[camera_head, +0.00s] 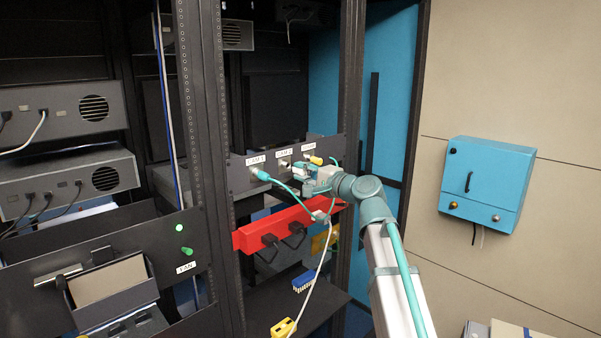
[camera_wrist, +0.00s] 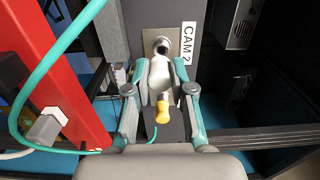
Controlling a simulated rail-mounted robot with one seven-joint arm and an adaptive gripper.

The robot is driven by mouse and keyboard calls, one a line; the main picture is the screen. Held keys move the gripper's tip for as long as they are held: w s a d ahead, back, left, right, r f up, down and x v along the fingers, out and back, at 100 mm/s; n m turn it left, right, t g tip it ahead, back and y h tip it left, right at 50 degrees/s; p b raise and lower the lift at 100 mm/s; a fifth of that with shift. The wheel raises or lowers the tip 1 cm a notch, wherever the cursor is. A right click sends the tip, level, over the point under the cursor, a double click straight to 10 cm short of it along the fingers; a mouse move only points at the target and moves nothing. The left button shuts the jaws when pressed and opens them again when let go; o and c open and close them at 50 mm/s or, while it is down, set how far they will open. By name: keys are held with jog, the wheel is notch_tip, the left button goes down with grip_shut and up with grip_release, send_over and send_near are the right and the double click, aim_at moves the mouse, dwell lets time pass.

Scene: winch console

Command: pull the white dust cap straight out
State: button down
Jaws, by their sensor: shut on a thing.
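The white dust cap (camera_wrist: 160,76) is between the two fingers of my gripper (camera_wrist: 161,90), which is shut on it. The round metal socket (camera_wrist: 161,46) of the CAM 2 port shows just above the cap in the wrist view. I cannot tell whether cap and socket still touch. The CAM 2 label (camera_wrist: 187,46) is beside the socket. In the head view my gripper (camera_head: 311,180) is in front of the port panel, and the CAM 2 socket (camera_head: 284,163) shows to its left. The cap is hard to make out there.
A teal cable (camera_head: 283,184) runs from the CAM 1 port. A yellow plug (camera_head: 316,160) sits at the third port; it also shows below the cap in the wrist view (camera_wrist: 161,113). A red power strip (camera_head: 255,238) with black plugs runs below. A rack post (camera_head: 350,80) stands right.

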jog(key=shift+s+d, duration=0.2)
dwell(0.3)
jog(key=shift+v, duration=1.45)
